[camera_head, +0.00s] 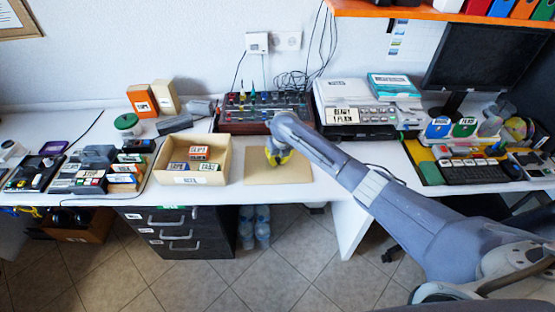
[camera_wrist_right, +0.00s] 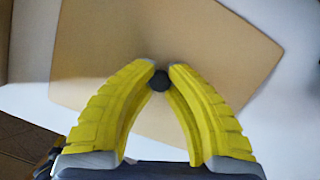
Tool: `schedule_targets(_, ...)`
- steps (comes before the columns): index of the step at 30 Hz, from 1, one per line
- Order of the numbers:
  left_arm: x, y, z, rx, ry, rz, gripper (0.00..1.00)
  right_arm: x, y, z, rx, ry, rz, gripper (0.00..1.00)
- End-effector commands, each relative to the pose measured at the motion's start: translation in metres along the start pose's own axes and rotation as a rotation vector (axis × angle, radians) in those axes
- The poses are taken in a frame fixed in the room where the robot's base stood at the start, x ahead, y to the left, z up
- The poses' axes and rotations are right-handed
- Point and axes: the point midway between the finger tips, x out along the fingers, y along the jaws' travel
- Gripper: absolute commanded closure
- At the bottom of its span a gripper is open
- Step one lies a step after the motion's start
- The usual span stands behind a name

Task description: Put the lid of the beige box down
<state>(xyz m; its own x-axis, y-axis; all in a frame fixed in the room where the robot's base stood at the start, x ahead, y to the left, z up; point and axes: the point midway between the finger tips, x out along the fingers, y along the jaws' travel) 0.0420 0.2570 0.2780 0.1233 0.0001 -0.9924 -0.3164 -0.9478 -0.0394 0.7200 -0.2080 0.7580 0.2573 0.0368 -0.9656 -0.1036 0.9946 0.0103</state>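The beige box (camera_head: 225,160) stands open near the table's front edge, with several labelled cases inside. Its flat beige lid (camera_head: 293,174) is just right of the box, level with or very close to the white tabletop; I cannot tell whether it touches. The lid (camera_wrist_right: 100,45) fills much of the right wrist view. My right gripper (camera_head: 278,155) is above the lid. In the wrist view its yellow fingers (camera_wrist_right: 164,68) close around the lid's small dark knob (camera_wrist_right: 159,81). My left gripper is not in view.
A control panel with knobs (camera_head: 265,112) stands behind the lid. A printer-like device (camera_head: 350,108) is to the right rear. A keyboard (camera_head: 470,171) lies farther right. Small devices and cases crowd the left. Dark drawers (camera_head: 180,232) are under the table.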

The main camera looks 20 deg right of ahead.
Motion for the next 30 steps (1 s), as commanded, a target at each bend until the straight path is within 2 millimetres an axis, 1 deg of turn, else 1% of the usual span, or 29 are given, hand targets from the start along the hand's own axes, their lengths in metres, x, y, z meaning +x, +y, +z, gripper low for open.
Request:
schedule_targets(1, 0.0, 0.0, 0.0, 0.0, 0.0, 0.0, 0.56, 0.0, 0.0, 0.0, 0.0, 0.0, 0.0, 0.83)
schedule_targets(5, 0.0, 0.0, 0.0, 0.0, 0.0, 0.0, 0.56, 0.0, 0.0, 0.0, 0.0, 0.0, 0.0, 0.68)
schedule_targets(13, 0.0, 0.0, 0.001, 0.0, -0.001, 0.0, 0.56, -0.002, 0.0, 0.0, 0.0, -0.001, 0.0, 0.68)
schedule_targets(17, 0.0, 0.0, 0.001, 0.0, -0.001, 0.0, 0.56, -0.01, -0.001, 0.001, 0.0, -0.001, 0.0, 0.68)
schedule_targets(20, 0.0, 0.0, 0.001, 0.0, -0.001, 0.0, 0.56, -0.023, -0.001, 0.001, -0.001, -0.003, -0.001, 0.68)
schedule_targets(30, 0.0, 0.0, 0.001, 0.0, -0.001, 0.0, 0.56, -0.082, -0.001, 0.002, -0.002, -0.005, -0.001, 0.68)
